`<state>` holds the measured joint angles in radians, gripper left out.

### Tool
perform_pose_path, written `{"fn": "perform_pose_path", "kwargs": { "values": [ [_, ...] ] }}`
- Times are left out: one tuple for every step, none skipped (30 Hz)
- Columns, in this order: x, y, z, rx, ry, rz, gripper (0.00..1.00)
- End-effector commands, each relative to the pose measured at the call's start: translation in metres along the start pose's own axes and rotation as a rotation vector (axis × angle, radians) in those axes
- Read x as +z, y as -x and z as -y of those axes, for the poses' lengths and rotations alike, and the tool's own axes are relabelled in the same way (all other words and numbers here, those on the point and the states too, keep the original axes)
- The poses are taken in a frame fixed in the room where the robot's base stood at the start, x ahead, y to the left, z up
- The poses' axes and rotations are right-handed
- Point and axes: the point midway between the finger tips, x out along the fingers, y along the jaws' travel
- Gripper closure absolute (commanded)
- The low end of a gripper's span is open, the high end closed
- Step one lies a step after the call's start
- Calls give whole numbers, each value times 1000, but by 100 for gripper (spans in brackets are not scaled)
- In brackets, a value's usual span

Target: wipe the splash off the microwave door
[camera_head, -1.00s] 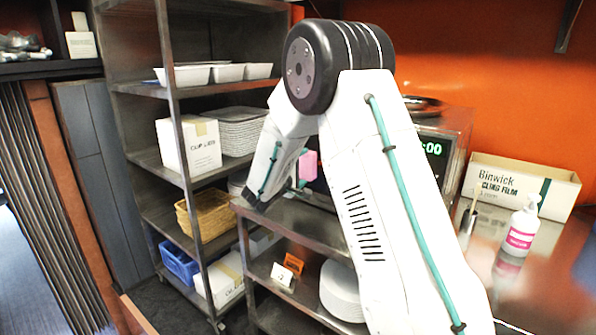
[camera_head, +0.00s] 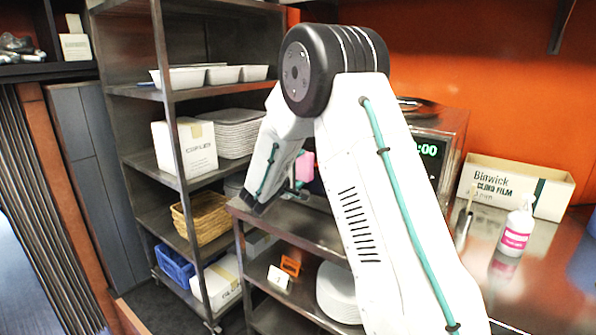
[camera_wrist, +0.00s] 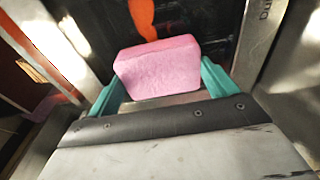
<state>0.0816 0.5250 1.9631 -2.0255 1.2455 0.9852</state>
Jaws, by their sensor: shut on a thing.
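My gripper (camera_wrist: 158,82) is shut on a pink sponge (camera_wrist: 158,68), which sits between its teal fingers. A bit of the sponge (camera_head: 304,166) also shows behind my arm in the head view. Ahead of the sponge in the wrist view is the dark microwave door (camera_wrist: 192,22) with an orange splash (camera_wrist: 142,18) on it. The splash runs down towards the sponge's top edge; whether they touch I cannot tell. In the head view the microwave (camera_head: 452,140) stands behind my arm, its green display partly visible and its door mostly hidden.
A metal rack (camera_head: 176,150) with trays, plates and boxes stands at the left. A lower steel shelf unit (camera_head: 318,232) holds white plates (camera_head: 338,292). A cling film box (camera_head: 515,186) and a white bottle (camera_head: 517,230) stand on the counter right of my arm.

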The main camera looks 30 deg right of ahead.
Motion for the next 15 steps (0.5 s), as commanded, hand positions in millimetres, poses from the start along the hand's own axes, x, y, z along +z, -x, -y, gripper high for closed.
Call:
{"fn": "perform_pose_path", "kwargs": {
  "values": [
    [0,-1,0,0,0,0,39],
    [0,-2,0,0,0,0,39],
    [0,-3,0,0,0,0,39],
    [0,-3,0,0,0,0,39],
    [1,-4,0,0,0,1,39],
    [1,-5,0,0,0,1,39],
    [1,-5,0,0,0,1,39],
    [1,-6,0,1,0,1,39],
    [1,-7,0,1,0,1,39],
    [1,-8,0,1,0,1,39],
    [1,-8,0,1,0,1,39],
    [1,-9,0,1,0,1,39],
    [1,-10,0,1,0,0,39],
    [2,-10,0,1,0,0,39],
    [2,-11,0,0,0,0,39]
  ]
}}
